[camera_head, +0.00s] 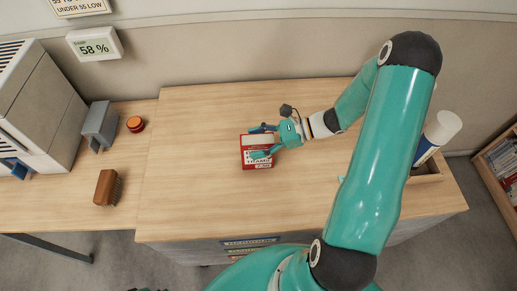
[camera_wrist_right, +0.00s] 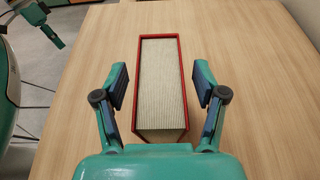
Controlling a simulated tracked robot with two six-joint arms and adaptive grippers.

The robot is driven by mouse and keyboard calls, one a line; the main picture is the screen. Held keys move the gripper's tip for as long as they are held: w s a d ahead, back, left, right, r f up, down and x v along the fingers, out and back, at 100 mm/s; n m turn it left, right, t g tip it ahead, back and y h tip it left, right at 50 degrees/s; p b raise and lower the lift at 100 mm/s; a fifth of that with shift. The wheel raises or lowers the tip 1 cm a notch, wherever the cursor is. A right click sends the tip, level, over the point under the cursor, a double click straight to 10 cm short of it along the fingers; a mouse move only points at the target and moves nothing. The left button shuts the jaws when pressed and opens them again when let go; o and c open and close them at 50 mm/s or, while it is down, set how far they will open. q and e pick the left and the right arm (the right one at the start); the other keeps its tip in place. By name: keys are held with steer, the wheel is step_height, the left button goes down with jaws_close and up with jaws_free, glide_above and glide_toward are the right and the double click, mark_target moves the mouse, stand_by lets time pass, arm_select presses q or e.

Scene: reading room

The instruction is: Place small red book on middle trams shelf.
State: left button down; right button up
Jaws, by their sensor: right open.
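The small red book (camera_head: 262,165) is on the wooden desk top, with a white label reading TRAMS facing the front. My right gripper (camera_head: 262,141) is at the book, with its fingers open. In the right wrist view, the book's pale page block (camera_wrist_right: 162,85) with its red cover edges lies between the two open fingers (camera_wrist_right: 162,90), with a gap on each side. In that view, part of what looks like my left gripper (camera_wrist_right: 45,25) shows at the upper left; its opening is unclear. I cannot make out a middle trams shelf.
Colored labels (camera_head: 250,241) sit on the desk's front. A white-capped bottle (camera_head: 437,132) is at the right. A bookcase (camera_head: 500,160) is at the far right.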

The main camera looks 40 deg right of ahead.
steer(key=shift+c, duration=0.2)
jaws_close()
steer(key=shift+r, duration=0.15)
stand_by(0.3)
